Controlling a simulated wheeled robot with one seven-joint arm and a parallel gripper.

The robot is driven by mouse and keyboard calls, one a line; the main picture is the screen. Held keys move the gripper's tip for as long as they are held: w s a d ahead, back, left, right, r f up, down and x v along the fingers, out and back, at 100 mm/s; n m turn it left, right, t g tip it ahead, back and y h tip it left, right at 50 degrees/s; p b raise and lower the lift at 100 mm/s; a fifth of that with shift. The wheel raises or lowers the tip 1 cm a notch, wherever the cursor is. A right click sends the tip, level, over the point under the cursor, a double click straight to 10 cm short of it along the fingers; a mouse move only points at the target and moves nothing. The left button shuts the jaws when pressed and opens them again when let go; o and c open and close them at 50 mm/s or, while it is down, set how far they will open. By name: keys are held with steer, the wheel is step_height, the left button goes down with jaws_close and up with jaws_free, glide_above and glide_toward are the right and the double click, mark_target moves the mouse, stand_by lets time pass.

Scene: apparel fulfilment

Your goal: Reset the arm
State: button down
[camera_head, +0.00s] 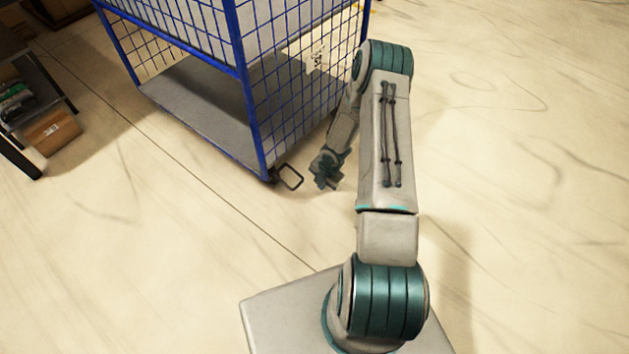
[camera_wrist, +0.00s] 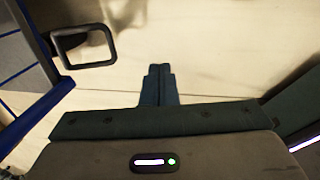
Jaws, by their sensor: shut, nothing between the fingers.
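My gripper (camera_head: 325,171) hangs low over the pale floor, just right of the near corner of the blue cart, at the end of my folded arm. In the wrist view my gripper (camera_wrist: 158,74) has its two dark fingers pressed together, with nothing between them. My arm rises from my base at the bottom of the head view, and its elbow is at the upper middle, beside the cart.
A blue wire-mesh cart (camera_head: 263,130) with grey shelves stands close left of my arm. Its black metal loop (camera_head: 289,178) also shows in the wrist view (camera_wrist: 83,47). A dark rack holds a cardboard box (camera_head: 51,131) at far left. The floor (camera_head: 540,190) at right is clear.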

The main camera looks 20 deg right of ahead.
steer(key=shift+s+d+r, duration=0.25)
steer(key=shift+s+r, duration=0.15)
steer(key=shift+r, duration=0.05)
steer(key=shift+r, duration=0.1)
step_height(320, 180, up, 47)
steer(key=s+m+h+p, duration=0.2)
steer(key=m+h+p, duration=0.2)
steer(key=m+p, duration=1.05)
steer(key=s+a+r+m+y+p, duration=0.1)
steer(key=s+a+r+m+p, duration=0.2)
steer(key=s+r+p, duration=0.3)
steer(key=s+a+r+m+y+p, duration=0.1)
steer(key=s+a+r+m+p, duration=0.2)
steer(key=s+r, duration=0.4)
steer(key=s+a+r+m+t+p, duration=0.1)
steer(key=s+a+r+m+p, duration=0.3)
steer(key=r, duration=1.4)
steer(key=s+p, duration=0.3)
steer(key=p, duration=0.1)
steer(key=shift+s+a+y+p, duration=0.2)
steer(key=shift+s+y+p, duration=0.15)
steer(key=shift+y, duration=0.05)
steer(key=shift+d+r, duration=0.1)
